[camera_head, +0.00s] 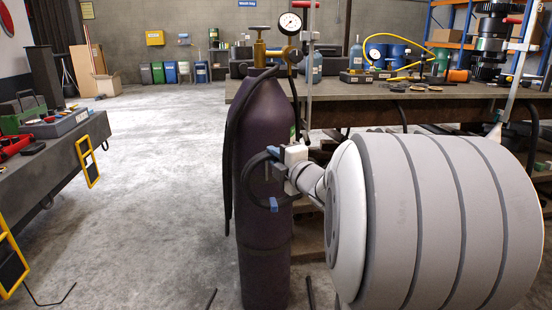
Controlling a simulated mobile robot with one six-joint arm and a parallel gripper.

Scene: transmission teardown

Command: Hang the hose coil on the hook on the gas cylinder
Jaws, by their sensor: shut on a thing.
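The gas cylinder (262,235) is tall and dark purple and stands upright in the middle. It has a brass valve (260,47) and a white-faced gauge (290,23) at its top. The hose coil (247,178) shows as a black curved loop with a blue piece (273,204) at its lower end. My gripper (276,153) is shut on the coil's upper part and holds it in front of the cylinder's middle. Whether the coil touches the cylinder, I cannot tell. I cannot make out the hook.
A black hose (231,150) hangs from the valve down the cylinder's left side. A workbench (345,93) with tools and parts stands behind, to the right. Another bench (60,150) stands at the left. The concrete floor (165,150) between is mostly clear. My arm fills the lower right.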

